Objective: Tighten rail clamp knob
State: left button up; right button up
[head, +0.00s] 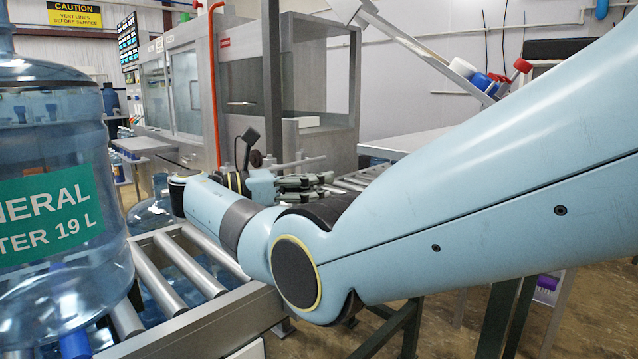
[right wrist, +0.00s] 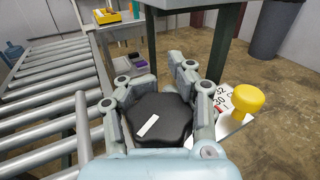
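The black lobed knob (right wrist: 158,122) with a white mark fills the middle of the right wrist view. In the head view my right gripper (head: 300,187) is beside the conveyor, beyond my forearm. I cannot make out the knob there. The clamp body under the knob is hidden. My left gripper is not in view.
A yellow knob (right wrist: 249,104) stands close to the right of my gripper, by a numbered plate (right wrist: 226,98). Roller conveyor (right wrist: 45,105) runs at left. A large blue water jug (head: 50,190) stands on rollers in the head view. A dark bin (right wrist: 275,28) is further back.

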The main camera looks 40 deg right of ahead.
jog(key=o, duration=0.8)
jog(key=shift+a+f, duration=0.2)
jog(key=shift+a, duration=0.1)
jog(key=shift+d+r, duration=0.1)
jog(key=shift+d, duration=0.05)
jog(key=shift+r, duration=0.1)
notch_tip(320, 180, up, 10)
jog(key=shift+f, duration=0.1)
